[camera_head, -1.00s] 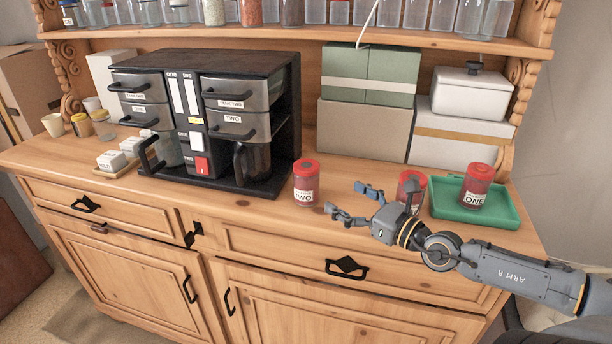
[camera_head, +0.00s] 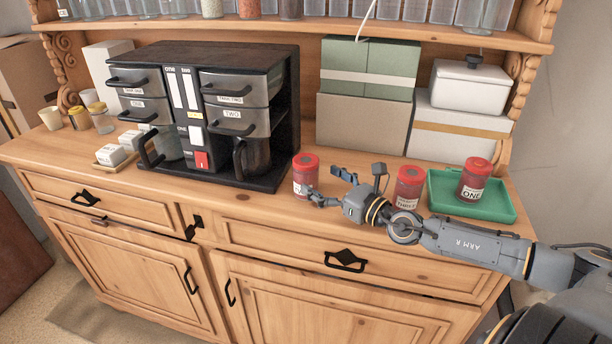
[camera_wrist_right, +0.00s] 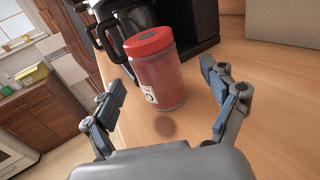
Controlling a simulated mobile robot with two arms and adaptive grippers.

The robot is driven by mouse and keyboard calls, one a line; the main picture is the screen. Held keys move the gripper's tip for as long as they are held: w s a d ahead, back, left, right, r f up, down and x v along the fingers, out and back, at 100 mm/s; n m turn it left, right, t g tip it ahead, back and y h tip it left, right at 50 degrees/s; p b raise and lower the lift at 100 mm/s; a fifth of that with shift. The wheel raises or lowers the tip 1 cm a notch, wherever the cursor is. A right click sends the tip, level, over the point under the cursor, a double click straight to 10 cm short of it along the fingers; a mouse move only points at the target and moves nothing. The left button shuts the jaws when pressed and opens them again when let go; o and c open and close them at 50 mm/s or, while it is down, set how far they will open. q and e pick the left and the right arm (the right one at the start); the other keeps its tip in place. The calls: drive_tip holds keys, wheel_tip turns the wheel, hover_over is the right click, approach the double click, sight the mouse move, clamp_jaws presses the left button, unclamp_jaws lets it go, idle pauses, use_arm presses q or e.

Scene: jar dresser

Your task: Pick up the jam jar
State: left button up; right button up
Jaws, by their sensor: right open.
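Three red-lidded jam jars stand on the wooden dresser top. The jar labelled TWO (camera_head: 305,172) is left of my right gripper. Another jar (camera_head: 408,188) stands behind my right forearm, and the jar labelled ONE (camera_head: 473,180) stands on a green tray (camera_head: 441,197). My right gripper (camera_head: 325,183) is open and points left at the jar labelled TWO. In the right wrist view that jar (camera_wrist_right: 158,75) is upright ahead, between the spread fingers (camera_wrist_right: 168,101). It appears untouched, with part of its label showing. My left gripper is out of view.
A black coffee machine (camera_head: 233,65) stands close behind and left of the nearest jar. Stacked boxes (camera_head: 362,124) and a white lidded container (camera_head: 468,87) stand at the back right. A shelf of glass jars runs above. The front strip of the dresser top is clear.

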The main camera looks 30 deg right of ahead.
sight(316, 179)
drive_tip(key=shift+w+a+r, duration=0.15)
drive_tip(key=shift+w+r, duration=0.15)
drive_tip(key=shift+w, duration=0.05)
drive_tip(key=p+x, duration=0.2)
drive_tip(key=shift+w+a+f, duration=0.1)
drive_tip(key=shift+w+a, duration=0.1)
drive_tip(key=shift+w, duration=0.1)
drive_tip(key=shift+w+a+f, duration=0.2)
drive_tip(key=shift+w, duration=0.45)
drive_tip(key=shift+r, duration=0.1)
drive_tip(key=c, duration=1.6)
